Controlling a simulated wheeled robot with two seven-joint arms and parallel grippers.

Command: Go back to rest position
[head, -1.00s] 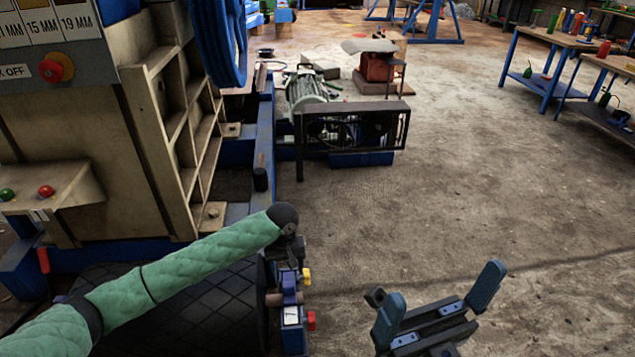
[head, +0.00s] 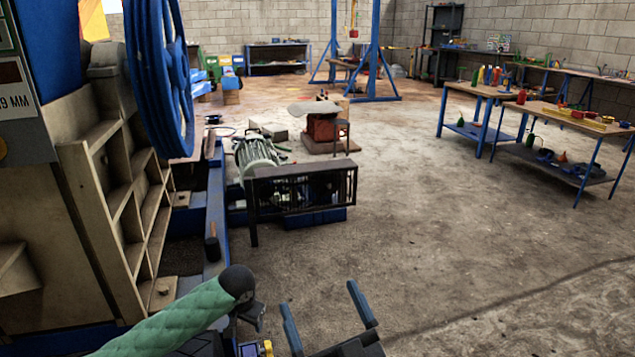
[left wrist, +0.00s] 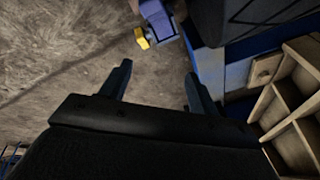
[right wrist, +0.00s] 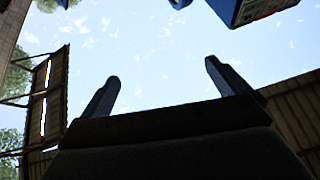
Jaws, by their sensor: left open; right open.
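My left gripper (head: 320,305) is low in the middle of the head view, with two blue fingers spread and nothing between them. It also shows in the left wrist view (left wrist: 160,82), open above the concrete floor, apart from a purple and yellow fitting (left wrist: 150,28) at the top. My right gripper (right wrist: 162,70) is seen only in the right wrist view. Its fingers are apart and empty against the open sky. A green padded arm with a black rounded end (head: 185,320) comes in from the lower left of the head view.
The beige jaw crusher (head: 80,190) with its blue wheel (head: 160,75) stands close on the left. A caged motor drive (head: 300,190) sits ahead. Work tables (head: 560,120) stand at the right. The floor (head: 430,240) between is clear.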

